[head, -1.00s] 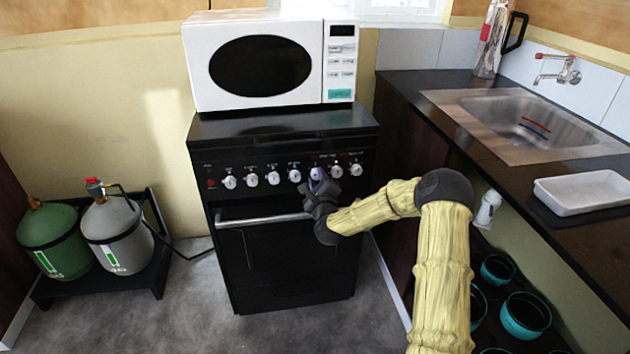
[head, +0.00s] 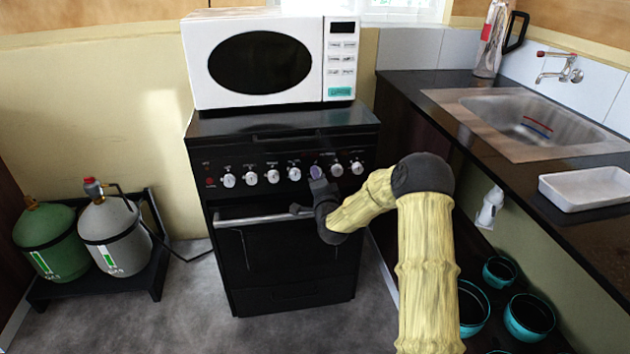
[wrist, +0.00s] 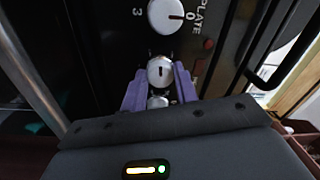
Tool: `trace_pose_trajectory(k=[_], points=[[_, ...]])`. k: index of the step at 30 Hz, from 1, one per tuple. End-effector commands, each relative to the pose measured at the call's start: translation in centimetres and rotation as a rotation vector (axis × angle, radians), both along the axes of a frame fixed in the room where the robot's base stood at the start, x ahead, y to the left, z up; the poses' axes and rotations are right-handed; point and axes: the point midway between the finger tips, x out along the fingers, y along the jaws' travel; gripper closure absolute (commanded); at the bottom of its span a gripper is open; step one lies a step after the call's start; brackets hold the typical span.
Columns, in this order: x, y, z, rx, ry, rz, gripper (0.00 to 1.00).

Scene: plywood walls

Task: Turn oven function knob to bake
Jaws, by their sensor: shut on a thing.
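The black oven (head: 285,265) has a row of white knobs along its front panel. My gripper (head: 317,174) is at the knob third from the right and covers most of it in the head view. In the wrist view, the purple fingers (wrist: 160,90) stand on both sides of a round silver-white knob (wrist: 160,70) with a dark pointer line, shut on it. The labels in the head view are too small to read, so I cannot tell its function or setting. A neighbouring knob (wrist: 166,14) marked "PLATE", 3 and 0 shows above it; another is partly hidden below.
The oven's handle bar (head: 262,219) runs just below my gripper. A white microwave (head: 340,65) stands on the oven. The counter with the sink (head: 470,108) is at the right. Gas cylinders (head: 115,235) stand at the left. The floor before the oven is clear.

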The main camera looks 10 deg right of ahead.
Motion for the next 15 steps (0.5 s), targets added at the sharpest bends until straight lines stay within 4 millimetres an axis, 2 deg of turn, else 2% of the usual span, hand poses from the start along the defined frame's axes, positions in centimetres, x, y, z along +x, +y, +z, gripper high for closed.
trace_pose_trajectory(k=[6,15], points=[[0.14,-0.26,0.58,-0.194,-0.016,-0.006,0.93],[0.18,-0.35,0.79,-0.371,-0.018,-0.009,0.93]])
